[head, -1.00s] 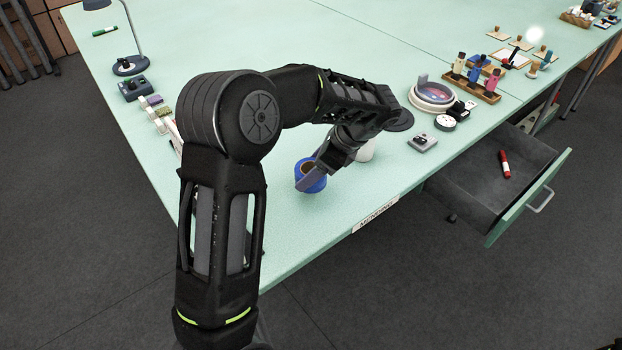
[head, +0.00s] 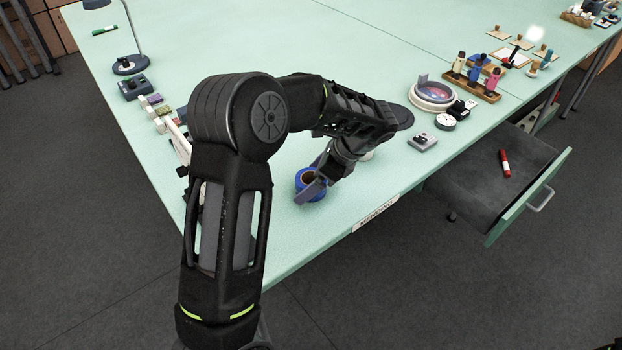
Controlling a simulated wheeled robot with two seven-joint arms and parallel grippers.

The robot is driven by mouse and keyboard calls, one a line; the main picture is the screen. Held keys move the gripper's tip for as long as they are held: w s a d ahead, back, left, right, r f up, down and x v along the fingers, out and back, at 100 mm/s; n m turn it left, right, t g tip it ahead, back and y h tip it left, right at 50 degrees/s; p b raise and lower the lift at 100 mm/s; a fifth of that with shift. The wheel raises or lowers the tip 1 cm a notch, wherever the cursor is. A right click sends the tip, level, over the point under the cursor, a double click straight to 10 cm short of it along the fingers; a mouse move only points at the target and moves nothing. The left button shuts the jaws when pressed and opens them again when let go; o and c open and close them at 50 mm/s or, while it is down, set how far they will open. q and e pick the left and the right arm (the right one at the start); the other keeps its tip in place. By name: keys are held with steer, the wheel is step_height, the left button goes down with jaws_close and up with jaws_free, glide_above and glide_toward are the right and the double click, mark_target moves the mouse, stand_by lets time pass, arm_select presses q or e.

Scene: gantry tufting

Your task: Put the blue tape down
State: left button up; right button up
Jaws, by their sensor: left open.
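The blue tape (head: 308,177) is a roll with a brown core and sits on the pale green table (head: 345,205) near its front edge. My left gripper (head: 316,184) is open at the roll's right side, with a finger in front of it and partly covering it. I cannot tell whether the fingers touch the tape. My right gripper is not in view.
A white object (head: 367,156) is mostly hidden behind my left gripper. A grey device (head: 422,142) and a round dish (head: 433,95) stand to the right. An open drawer (head: 490,180) holds a red marker (head: 505,162). The table in front of the tape is clear.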

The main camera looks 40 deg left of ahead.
arm_select(q)
steer(key=shift+r, duration=0.25)
steer(key=shift+w+d+r, duration=0.1)
steer(key=shift+d+r, duration=0.15)
steer(key=v, duration=0.4)
steer(key=shift+d+r+p, duration=0.1)
steer(key=shift+r+p, duration=0.25)
steer(key=shift+p, duration=0.05)
steer(key=p+v, duration=0.4)
steer(key=v, duration=0.2)
steer(key=shift+d+r, duration=0.15)
steer(key=shift+r, duration=0.1)
